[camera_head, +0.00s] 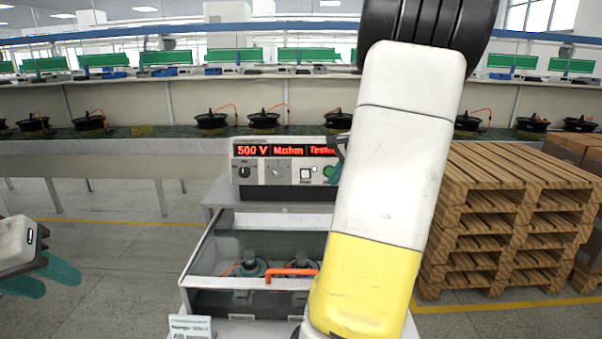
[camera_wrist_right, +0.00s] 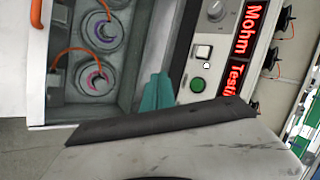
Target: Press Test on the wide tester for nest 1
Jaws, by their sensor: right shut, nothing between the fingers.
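The wide tester (camera_head: 262,180) stands on the bench, its red displays reading "500 V", "Mohm" and a word starting "Testi" that is cut off by my arm. Its round green button (camera_wrist_right: 198,85) sits beside a white square switch (camera_wrist_right: 203,52); the button is partly hidden in the head view. My right gripper (camera_wrist_right: 163,76) is shut and empty, its teal tips in front of the panel beside the green button; I cannot tell whether they touch anything. Two motors (camera_wrist_right: 97,79) with orange cables sit in the nest box (camera_head: 205,247). My left gripper (camera_head: 58,284) is open and empty at the left edge.
An orange handle (camera_head: 292,271) crosses the front of the nest box. Stacked wooden pallets (camera_head: 500,220) stand on the right. A long line (camera_head: 120,131) with several motors runs behind. The floor on the left is clear.

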